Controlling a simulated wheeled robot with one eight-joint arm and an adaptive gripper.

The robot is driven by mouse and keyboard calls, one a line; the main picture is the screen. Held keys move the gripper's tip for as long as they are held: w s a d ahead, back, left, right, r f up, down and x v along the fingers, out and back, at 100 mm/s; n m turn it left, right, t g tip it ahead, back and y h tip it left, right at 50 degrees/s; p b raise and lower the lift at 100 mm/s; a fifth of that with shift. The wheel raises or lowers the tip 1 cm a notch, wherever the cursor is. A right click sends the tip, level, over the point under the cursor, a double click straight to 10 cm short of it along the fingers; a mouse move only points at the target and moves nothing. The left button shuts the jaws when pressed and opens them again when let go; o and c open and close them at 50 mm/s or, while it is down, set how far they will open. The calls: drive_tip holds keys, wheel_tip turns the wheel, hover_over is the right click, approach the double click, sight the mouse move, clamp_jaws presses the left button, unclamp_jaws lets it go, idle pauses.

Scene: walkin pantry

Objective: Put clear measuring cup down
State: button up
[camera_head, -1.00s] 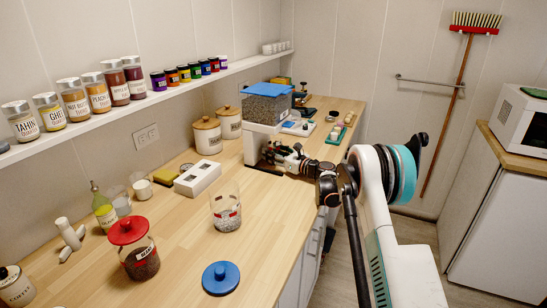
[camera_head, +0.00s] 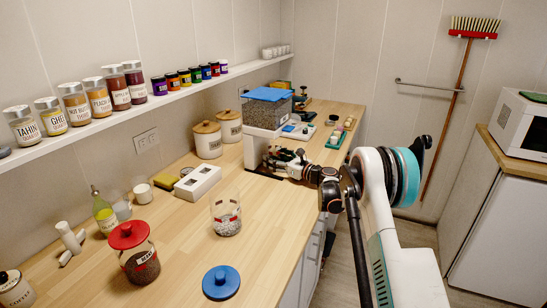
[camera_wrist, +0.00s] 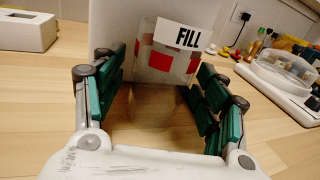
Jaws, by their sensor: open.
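A clear measuring cup (camera_wrist: 148,72) with red marks stands upright in the wrist view, just beyond and between my fingertips. A white label reading "FILL" (camera_wrist: 188,38) shows at its upper right. My gripper (camera_wrist: 163,75) is open, with green pads on either side and a gap around the cup; I cannot tell whether either pad touches it. In the head view my gripper (camera_head: 276,160) is low at the foot of the white dispenser (camera_head: 257,145) with the blue lid. The cup is hidden there behind the gripper and dispenser.
A clear jar with red marks and grey contents (camera_head: 226,218), a blue lid (camera_head: 221,282) and a red-lidded jar (camera_head: 135,254) stand nearer on the wooden counter. A white slotted box (camera_head: 198,183) is left of the gripper. A white scale (camera_wrist: 275,80) lies right.

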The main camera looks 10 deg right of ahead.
drive_tip(key=p+v, duration=0.2)
drive_tip(key=v, duration=0.8)
drive_tip(key=shift+s+d+r, duration=0.15)
drive_tip(key=shift+s+d, duration=0.1)
drive_tip(key=s+a+r+n+g+h, duration=0.2)
drive_tip(key=s+a+r+n+g, duration=0.1)
drive_tip(key=s+a+r+n, duration=0.65)
drive_tip(key=s+a+r+n+g+h, duration=0.25)
drive_tip(key=s+r+n, duration=0.3)
drive_tip(key=s, duration=0.55)
drive_tip(key=s+d+f+n+g+h, duration=0.1)
drive_tip(key=s+n, duration=0.5)
drive_tip(key=s, duration=0.9)
drive_tip(key=s+d+f+n+h, duration=0.2)
drive_tip(key=s+n+h, duration=0.3)
drive_tip(key=s, duration=1)
drive_tip(key=shift+s+d+n+g, duration=0.35)
drive_tip(key=shift+d+n, duration=0.55)
drive_tip(key=shift+n, duration=0.3)
